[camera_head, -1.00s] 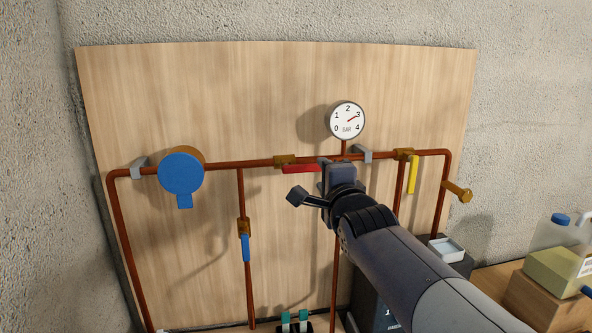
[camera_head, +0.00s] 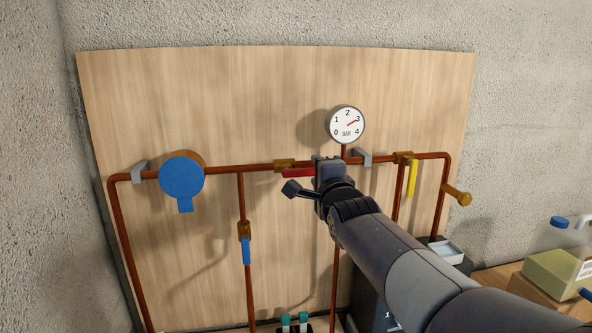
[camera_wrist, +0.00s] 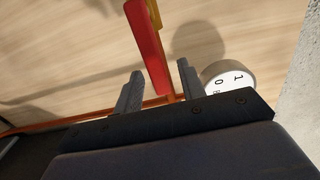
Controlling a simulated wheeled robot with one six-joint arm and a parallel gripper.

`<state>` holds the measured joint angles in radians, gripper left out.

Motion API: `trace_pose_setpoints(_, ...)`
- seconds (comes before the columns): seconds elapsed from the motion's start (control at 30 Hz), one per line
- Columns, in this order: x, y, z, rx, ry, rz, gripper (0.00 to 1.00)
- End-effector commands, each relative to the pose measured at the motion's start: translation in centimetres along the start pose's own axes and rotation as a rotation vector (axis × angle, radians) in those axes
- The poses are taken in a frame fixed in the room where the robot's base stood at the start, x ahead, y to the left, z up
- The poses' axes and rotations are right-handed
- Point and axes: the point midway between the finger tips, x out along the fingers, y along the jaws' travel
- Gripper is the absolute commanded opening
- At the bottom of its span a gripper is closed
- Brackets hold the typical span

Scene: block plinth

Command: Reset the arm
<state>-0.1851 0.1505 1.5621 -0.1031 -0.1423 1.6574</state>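My gripper (camera_wrist: 158,92) is open in the wrist view, with its two fingers apart. The red lever (camera_wrist: 146,45) shows beyond and between the fingertips, and I see no finger closed on it. In the head view my gripper (camera_head: 326,166) is in front of the pipe, just right of the red lever (camera_head: 298,173). The lever lies along the horizontal copper pipe (camera_head: 228,169). My gripper hides the lever's right end in the head view.
A pressure gauge (camera_head: 346,125) stands above the pipe, close to my gripper. A blue round valve cover (camera_head: 181,175), a blue lever (camera_head: 246,251) and a yellow lever (camera_head: 412,180) are on the pipes.

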Motion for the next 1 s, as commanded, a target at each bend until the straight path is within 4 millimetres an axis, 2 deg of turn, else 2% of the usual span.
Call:
trace_pose_setpoints(0.1,1.5,0.0,0.0,0.005,0.000,0.002,0.38)
trace_pose_setpoints(0.4,1.2,1.0,0.1,0.164,-0.001,0.000,0.38)
trace_pose_setpoints(0.83,1.2,1.1,0.1,0.179,0.001,0.002,0.38)
trace_pose_setpoints(1.0,0.5,1.3,-0.8,0.181,0.020,0.025,0.38)
